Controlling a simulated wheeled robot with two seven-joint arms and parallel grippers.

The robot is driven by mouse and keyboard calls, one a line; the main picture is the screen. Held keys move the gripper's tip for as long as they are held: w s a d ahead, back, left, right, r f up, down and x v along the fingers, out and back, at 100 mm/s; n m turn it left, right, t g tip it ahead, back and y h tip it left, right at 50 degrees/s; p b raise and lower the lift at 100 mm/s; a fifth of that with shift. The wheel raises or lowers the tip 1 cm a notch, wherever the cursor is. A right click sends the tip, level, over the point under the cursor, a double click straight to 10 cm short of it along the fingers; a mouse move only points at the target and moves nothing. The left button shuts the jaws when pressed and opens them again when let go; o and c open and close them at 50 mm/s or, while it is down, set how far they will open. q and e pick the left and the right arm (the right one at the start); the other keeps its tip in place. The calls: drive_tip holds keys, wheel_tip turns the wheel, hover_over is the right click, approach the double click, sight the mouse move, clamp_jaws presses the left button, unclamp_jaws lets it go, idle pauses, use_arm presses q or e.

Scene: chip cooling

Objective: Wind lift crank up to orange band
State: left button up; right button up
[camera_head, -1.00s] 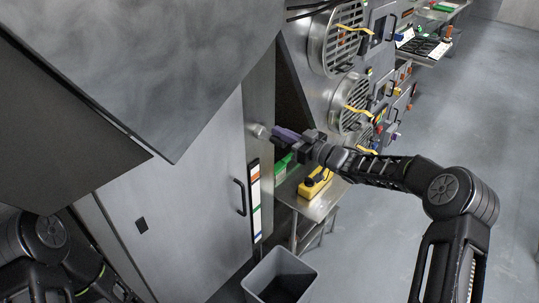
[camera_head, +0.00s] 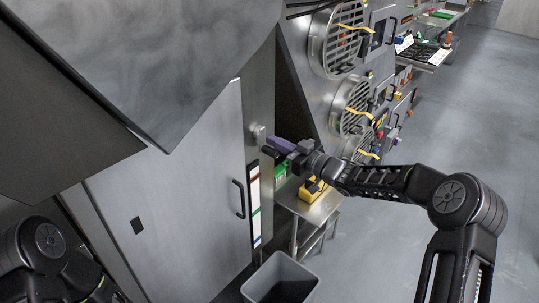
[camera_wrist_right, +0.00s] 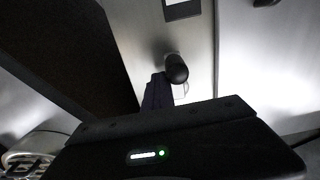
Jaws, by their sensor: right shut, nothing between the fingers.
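The crank (camera_head: 258,133) shows as a small pale knob on the cabinet's side. In the right wrist view a dark rounded knob (camera_wrist_right: 176,68) stands out from a metal face, probably the crank's handle. My right gripper (camera_head: 281,144), with purple fingers, is shut and empty just right of the crank. In the wrist view a dark purple finger (camera_wrist_right: 157,92) is close beside the knob; I cannot tell if they touch. The white strip with coloured bands (camera_head: 255,200) is below the crank; its reddish-orange band is near the top. My left gripper is out of view.
A large grey panel (camera_head: 150,60) overhangs at upper left. A cabinet door with a black handle (camera_head: 239,198) is beside the strip. A yellow device (camera_head: 312,190) and green box (camera_head: 281,172) are on a small metal table. A grey bin (camera_head: 282,272) stands below. Floor at right is clear.

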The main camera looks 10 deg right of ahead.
drive_tip(key=o, duration=0.3)
drive_tip(key=f, duration=0.1)
drive_tip(key=s+f, duration=0.1)
drive_tip(key=shift+a+f+g, duration=0.1)
drive_tip(key=shift+f+g, duration=0.2)
drive_tip(key=shift+f, duration=0.1)
drive_tip(key=o, duration=0.4)
drive_tip(key=shift+v, duration=1)
drive_tip(key=v, duration=0.2)
drive_tip(key=r+p+v, duration=0.1)
drive_tip(key=v, duration=0.2)
drive_tip(key=shift+s, duration=0.15)
